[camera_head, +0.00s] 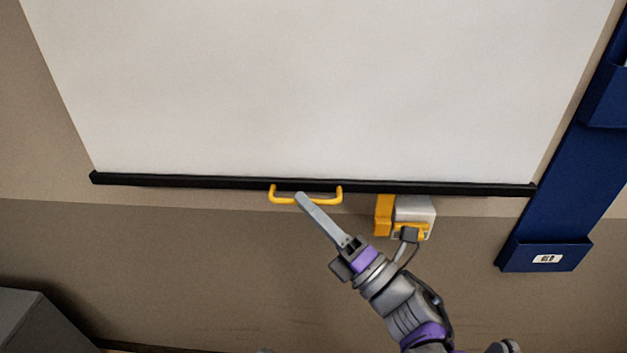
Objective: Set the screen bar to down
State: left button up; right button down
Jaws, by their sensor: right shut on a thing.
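The screen bar (200,182) is a long black bar along the lower edge of a white screen (320,85). A yellow U-shaped handle (333,197) hangs from the middle of the bar. My right gripper (302,199) reaches up from the lower right, and its fingertips are at the handle's lower rung. It is shut on the handle, and the fingers cover a small part of the rung. My left gripper is not in view.
A yellow and grey box (384,215) is on the wall just right of the handle, close to my right arm. A blue wall rack (548,212) hangs at the right. A grey cabinet (40,325) stands at the lower left. The wall below the bar's left half is clear.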

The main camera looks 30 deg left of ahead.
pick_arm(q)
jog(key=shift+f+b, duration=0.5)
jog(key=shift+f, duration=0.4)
pick_arm(e)
jog(key=shift+f, duration=1.9)
jog(key=c, duration=0.9)
grip_release()
jog(key=shift+w, duration=0.1)
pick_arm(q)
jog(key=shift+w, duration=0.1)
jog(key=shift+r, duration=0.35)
pick_arm(e)
jog(key=v, duration=1.1)
jog(key=shift+r, duration=0.1)
